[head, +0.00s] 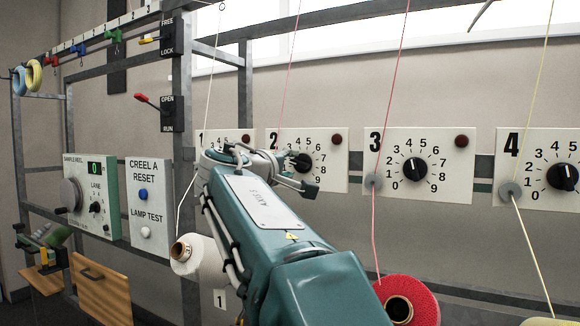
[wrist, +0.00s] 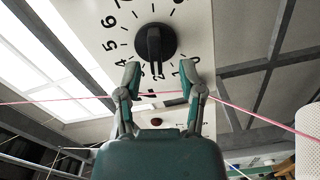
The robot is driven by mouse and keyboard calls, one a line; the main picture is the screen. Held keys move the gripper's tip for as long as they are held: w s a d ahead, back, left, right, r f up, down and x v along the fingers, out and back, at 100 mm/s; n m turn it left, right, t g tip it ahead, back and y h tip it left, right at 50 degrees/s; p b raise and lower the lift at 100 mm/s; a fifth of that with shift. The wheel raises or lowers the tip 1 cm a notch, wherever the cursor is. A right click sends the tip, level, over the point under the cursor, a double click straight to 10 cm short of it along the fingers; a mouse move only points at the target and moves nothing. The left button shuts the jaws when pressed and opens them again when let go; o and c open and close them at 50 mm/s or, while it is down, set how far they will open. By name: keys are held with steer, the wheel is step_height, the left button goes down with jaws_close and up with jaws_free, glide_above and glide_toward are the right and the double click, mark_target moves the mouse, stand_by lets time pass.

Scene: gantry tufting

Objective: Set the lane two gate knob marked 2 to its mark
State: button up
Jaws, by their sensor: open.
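The lane two panel (head: 333,178), marked 2, is white with a numbered dial and a dark gate knob (head: 302,162). My arm partly hides its left and lower side. In the wrist view a black knob (wrist: 155,42) sits just beyond my fingers, its ridge running up and down the picture. Dial numerals around it appear tilted or upside down. My gripper (wrist: 160,76) is open and empty, its two fingers apart below the knob, not around it. In the head view my gripper (head: 300,176) is close to the knob. I cannot make out a target mark.
Pink thread (wrist: 72,97) crosses the wrist view near my fingers. A white cone (head: 205,262) and a red cone (head: 410,300) flank my arm.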

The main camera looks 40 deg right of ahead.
steer(key=v, duration=1.1)
steer(key=shift+a, duration=0.15)
steer(key=shift+f, duration=0.2)
steer(key=s+a+f+y, duration=0.5)
steer(key=f, duration=0.7)
steer(key=s+a+f+m+y, duration=0.1)
steer(key=s+a+f+y, duration=0.4)
steer(key=f, duration=0.8)
steer(key=s+a+f+g+y, duration=0.1)
steer(key=s+a+f+y, duration=0.4)
steer(key=f, duration=0.8)
steer(key=shift+s+a+f+m+y, duration=0.25)
steer(key=shift+s+y, duration=0.2)
steer(key=shift+y, duration=0.35)
steer(key=shift+d, duration=0.1)
